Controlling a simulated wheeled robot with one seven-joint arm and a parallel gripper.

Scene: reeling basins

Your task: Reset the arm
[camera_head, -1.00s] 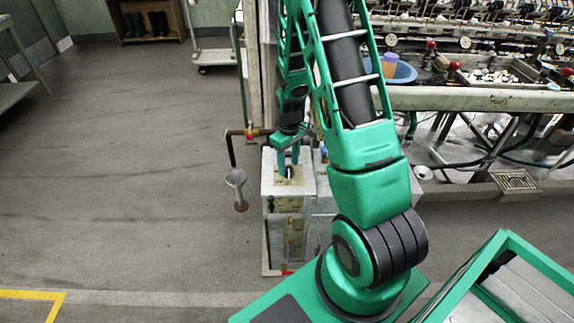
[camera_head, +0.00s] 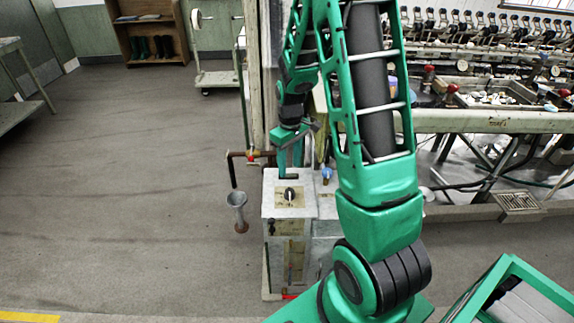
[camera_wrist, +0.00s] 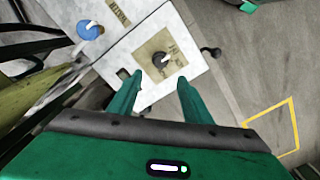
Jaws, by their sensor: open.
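My gripper (camera_head: 291,176) hangs above the pale metal box in the head view, with its green fingers pointing down. In the wrist view the two fingers of my gripper (camera_wrist: 157,90) are apart with nothing between them.
A blue knob (camera_head: 327,174) is beside the plate. The reeling machine (camera_head: 490,121) runs along the right. A cart (camera_head: 219,78) and a boot shelf (camera_head: 147,30) stand behind. The floor at left is clear.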

